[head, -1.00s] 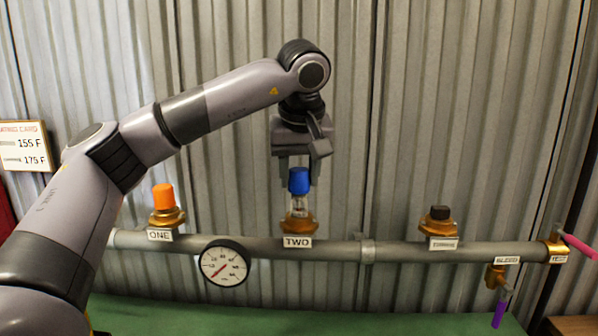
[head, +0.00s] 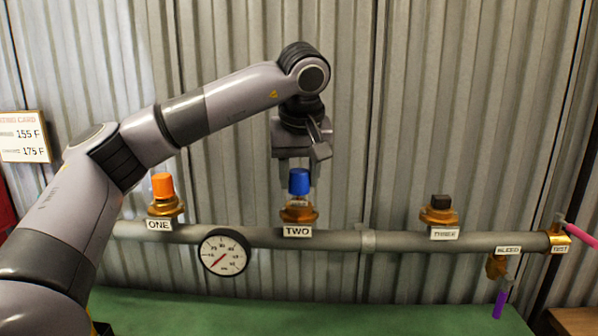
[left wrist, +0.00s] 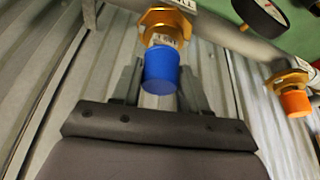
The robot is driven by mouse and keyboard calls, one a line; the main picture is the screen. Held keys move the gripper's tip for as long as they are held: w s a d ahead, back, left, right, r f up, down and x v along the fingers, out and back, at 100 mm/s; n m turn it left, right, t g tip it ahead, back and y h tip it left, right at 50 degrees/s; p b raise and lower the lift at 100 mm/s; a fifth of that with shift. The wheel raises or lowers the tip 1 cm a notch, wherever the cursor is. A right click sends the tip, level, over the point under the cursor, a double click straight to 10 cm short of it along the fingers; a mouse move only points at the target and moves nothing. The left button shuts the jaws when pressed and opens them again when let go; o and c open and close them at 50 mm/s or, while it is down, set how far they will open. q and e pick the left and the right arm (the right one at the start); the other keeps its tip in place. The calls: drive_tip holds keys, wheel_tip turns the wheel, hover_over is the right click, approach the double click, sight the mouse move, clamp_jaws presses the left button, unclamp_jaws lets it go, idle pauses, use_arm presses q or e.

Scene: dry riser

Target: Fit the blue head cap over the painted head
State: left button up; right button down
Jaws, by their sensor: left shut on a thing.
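The blue head cap (head: 299,182) is upright over the head at the outlet marked TWO. It also shows in the left wrist view (left wrist: 161,71). My left gripper (head: 299,174) comes down from above and is shut on the cap, one finger on each side. The head's brass base (head: 299,214) sits on the pipe. Only a short pale strip of the head (left wrist: 166,41) shows between cap and base; the cap hides the rest. I cannot tell paint on it, or whether the cap is fully seated. My right gripper is not in view.
A grey pipe (head: 340,239) runs across a corrugated wall. An orange-capped outlet ONE (head: 162,186) stands left, and outlet THREE with a dark top (head: 440,203) right. A round gauge (head: 224,253) hangs below the pipe. A purple-handled bleed valve (head: 499,300) is at right.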

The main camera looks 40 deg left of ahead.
use_arm(q)
drive_tip(key=shift+f+b, duration=0.4)
drive_tip(key=shift+f, duration=0.4)
drive_tip(key=o, duration=1.1)
drive_tip(key=v, duration=0.7)
drive_tip(key=shift+r+p, duration=0.1)
drive_tip(key=shift+p, duration=0.3)
